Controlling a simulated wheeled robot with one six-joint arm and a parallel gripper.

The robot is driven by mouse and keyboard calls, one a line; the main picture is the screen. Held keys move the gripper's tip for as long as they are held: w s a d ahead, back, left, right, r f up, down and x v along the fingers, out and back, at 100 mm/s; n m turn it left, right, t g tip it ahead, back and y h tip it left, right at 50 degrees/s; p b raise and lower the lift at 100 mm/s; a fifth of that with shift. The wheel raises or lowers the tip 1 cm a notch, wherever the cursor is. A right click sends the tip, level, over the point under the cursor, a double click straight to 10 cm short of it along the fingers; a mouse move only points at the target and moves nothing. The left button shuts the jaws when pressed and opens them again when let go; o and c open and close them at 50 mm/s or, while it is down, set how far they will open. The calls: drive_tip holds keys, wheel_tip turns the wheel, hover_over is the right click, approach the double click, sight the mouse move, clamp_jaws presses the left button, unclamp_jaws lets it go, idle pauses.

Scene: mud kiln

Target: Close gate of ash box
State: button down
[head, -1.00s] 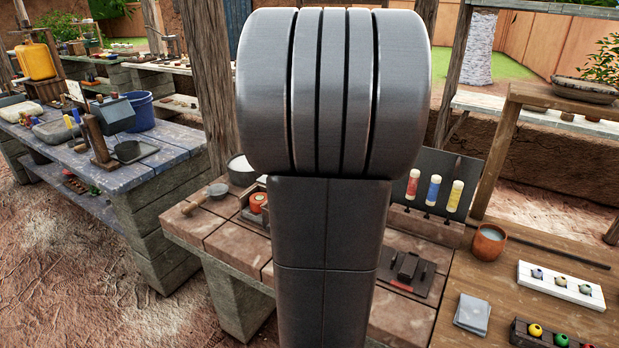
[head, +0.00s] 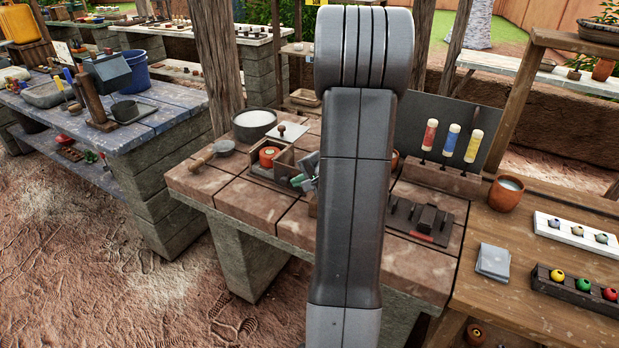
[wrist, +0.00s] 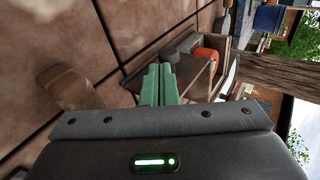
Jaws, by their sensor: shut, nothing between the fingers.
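A low dark box with compartments (head: 284,172), probably the ash box, sits on the tiled bench left of my arm in the head view. A round orange-red thing sits in its left part. In the wrist view the box (wrist: 185,45) lies just beyond my fingertips, with the orange thing at its right. My gripper (wrist: 160,70) has its green fingers together and empty. In the head view the gripper (head: 303,178) shows at the box's right end, partly behind my arm. I cannot make out the gate, or whether the fingers touch the box.
A brown block (wrist: 68,88) stands on the tiles left of my fingers in the wrist view. A white-filled bowl (head: 254,123) and a knobbed plate (head: 289,131) are behind the box, a ladle (head: 212,154) at its left. A dark slotted rack (head: 425,220) is right of my arm.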

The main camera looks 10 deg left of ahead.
drive_tip(key=shift+x, duration=0.8)
drive_tip(key=shift+a, duration=0.1)
drive_tip(key=w+a, duration=0.1)
drive_tip(key=a, duration=0.2)
drive_tip(key=w+a+b, duration=0.1)
drive_tip(key=a, duration=0.3)
drive_tip(key=w+a, duration=0.2)
drive_tip(key=a, duration=0.1)
drive_tip(key=shift+a, duration=0.35)
drive_tip(key=shift+r, duration=0.1)
